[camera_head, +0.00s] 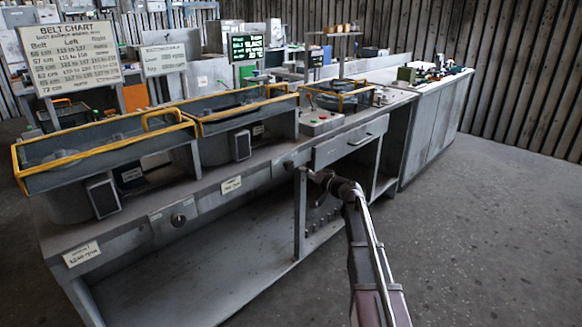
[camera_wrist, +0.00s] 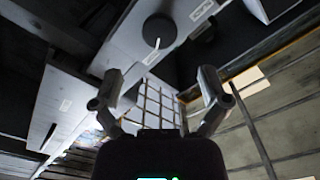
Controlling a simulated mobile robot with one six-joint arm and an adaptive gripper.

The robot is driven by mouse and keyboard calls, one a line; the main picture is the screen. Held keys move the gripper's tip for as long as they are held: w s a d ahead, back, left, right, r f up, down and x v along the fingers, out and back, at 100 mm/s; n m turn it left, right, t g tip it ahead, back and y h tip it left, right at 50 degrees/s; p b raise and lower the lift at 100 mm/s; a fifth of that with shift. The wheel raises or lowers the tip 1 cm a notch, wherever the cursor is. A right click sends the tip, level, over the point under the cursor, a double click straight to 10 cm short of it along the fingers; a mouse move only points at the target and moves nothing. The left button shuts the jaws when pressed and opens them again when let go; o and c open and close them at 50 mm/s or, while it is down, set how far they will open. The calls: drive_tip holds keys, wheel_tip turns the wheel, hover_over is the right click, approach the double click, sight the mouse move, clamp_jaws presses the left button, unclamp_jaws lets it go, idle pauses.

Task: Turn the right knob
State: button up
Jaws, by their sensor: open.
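The right knob (camera_head: 288,165) is a small dark shape on the bench's front panel in the head view, right of a white label. In the wrist view a dark round knob (camera_wrist: 158,30) with a white pointer line shows at the top centre. My gripper (camera_wrist: 159,77) is open and empty, its two fingers spread left and right below the knob in the picture and apart from it. In the head view my gripper (camera_head: 308,172) is close to the knob at the panel. The left knob (camera_head: 178,219) sits further left on the same panel.
The bench (camera_head: 215,200) carries yellow-railed guards (camera_head: 105,150) over blower housings. A drawer with a handle (camera_head: 350,142) is right of my gripper. A belt chart board (camera_head: 70,55) stands at the back left. The floor (camera_head: 480,230) at the right is clear.

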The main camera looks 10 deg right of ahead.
sight(292, 166)
drive_tip(key=shift+x, duration=3.95)
drive_tip(key=c, duration=1.1)
